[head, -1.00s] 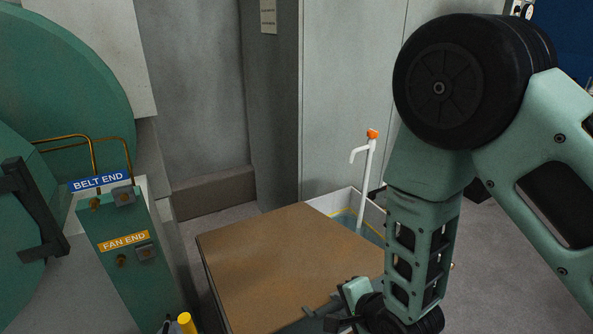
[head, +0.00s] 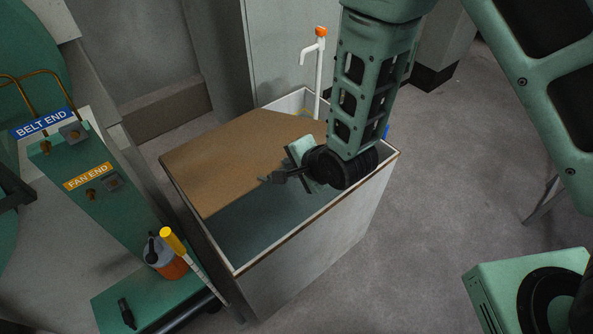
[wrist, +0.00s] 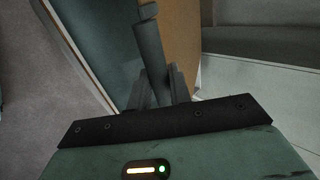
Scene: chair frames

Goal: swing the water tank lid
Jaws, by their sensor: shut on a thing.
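The water tank (head: 318,250) is a tall pale box with a brown-edged rim. Its flat brown lid (head: 225,160) covers the far left part of the top. The near part is uncovered and shows a grey-teal inside. My gripper (head: 276,178) is over the tank at the lid's near right edge. In the wrist view, my gripper (wrist: 157,88) is shut on a dark upright round handle (wrist: 149,48), with the brown lid (wrist: 183,35) right behind it. The handle's foot is hidden between the fingers.
A white pipe with an orange cap (head: 320,60) rises at the tank's far corner. A green post with BELT END and FAN END labels (head: 90,175) stands left.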

